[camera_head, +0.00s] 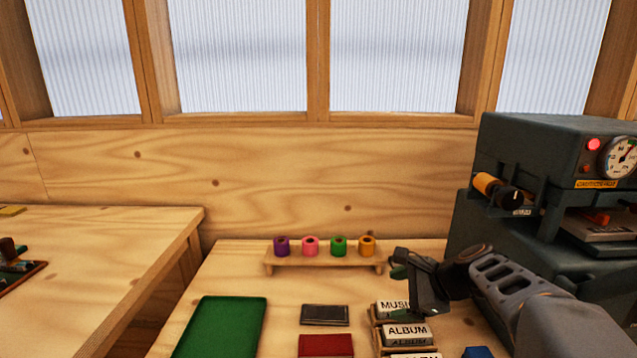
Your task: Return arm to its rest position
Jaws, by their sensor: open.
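My gripper (418,282) is at the end of my arm, which reaches in from the lower right. It is open, with no object visible in it. It hangs just above and to the right of the block marked MUSIC (391,307) and right of the foil roll rack (325,267). Purple (281,246), pink (310,246), green (339,246) and orange (367,246) foil rolls stand in a row on the rack. My arm hides part of the table on the right.
The dark machine (530,140) with a gauge and red light stands at right, close to my arm. A green tray (222,325), a dark block (324,315), a red block (325,346) and an ALBUM block (407,331) lie in front. Another table (110,245) is at left.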

